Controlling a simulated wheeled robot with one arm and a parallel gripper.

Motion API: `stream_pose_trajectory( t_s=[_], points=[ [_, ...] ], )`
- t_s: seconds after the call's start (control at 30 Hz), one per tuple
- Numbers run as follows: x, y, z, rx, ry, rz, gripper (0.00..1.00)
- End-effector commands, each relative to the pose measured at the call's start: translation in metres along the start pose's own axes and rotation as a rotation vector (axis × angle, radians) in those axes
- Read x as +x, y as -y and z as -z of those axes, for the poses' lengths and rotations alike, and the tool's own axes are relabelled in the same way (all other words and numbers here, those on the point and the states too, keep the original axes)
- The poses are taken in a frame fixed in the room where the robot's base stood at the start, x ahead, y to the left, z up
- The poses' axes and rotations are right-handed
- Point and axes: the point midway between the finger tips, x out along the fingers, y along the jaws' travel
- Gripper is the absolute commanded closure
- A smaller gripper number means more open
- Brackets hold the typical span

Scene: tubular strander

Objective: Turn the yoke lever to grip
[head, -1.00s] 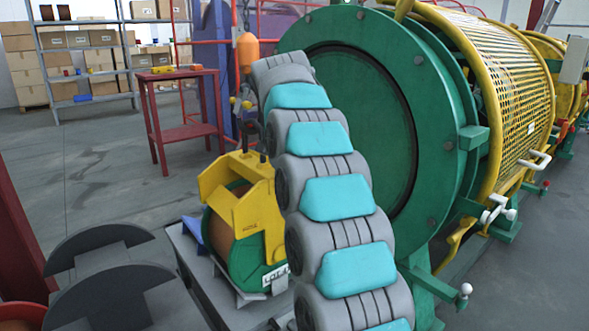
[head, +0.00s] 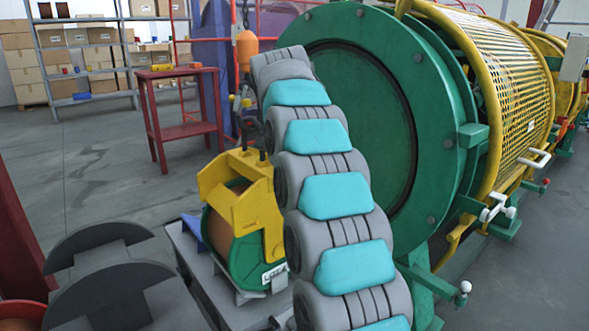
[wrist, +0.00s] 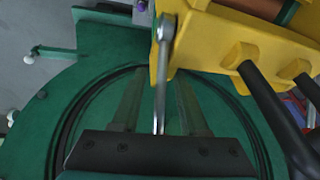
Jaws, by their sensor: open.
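The yellow yoke (head: 243,200) sits over a spool with green flanges (head: 243,262) on a grey stand in the head view. It also shows at the upper right of the wrist view (wrist: 222,42). The yoke lever (wrist: 161,85) is a slim grey metal bar with a rounded upper end, beside the yoke. My gripper (wrist: 158,100) is open in the wrist view. Its two fingers appear on either side of the lever, with gaps; I cannot tell whether they are level with it in depth. My gripper is hidden behind my arm in the head view.
The large green disc (head: 355,110) of the strander stands right behind my arm, with a yellow mesh cage (head: 490,90). An orange hoist block (head: 246,50) hangs above the yoke. Dark bars (wrist: 275,115) lie right of the fingers. A red table (head: 180,132) stands behind left.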

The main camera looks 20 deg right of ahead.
Motion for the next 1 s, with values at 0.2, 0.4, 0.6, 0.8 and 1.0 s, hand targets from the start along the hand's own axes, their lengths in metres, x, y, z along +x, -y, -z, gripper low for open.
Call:
stream_pose_trajectory(
  t_s=[0.2,0.4,0.6,0.8,1.0],
  points=[
    [-0.024,0.001,0.001,0.001,-0.002,0.004,0.56],
    [-0.049,0.001,0.0,0.0,-0.003,0.004,0.56],
    [-0.07,0.001,0.0,-0.001,-0.001,0.001,0.56],
    [-0.07,0.0,0.0,-0.001,0.0,0.0,0.56],
    [-0.071,-0.003,-0.002,-0.012,0.003,-0.002,0.56]
  ],
)
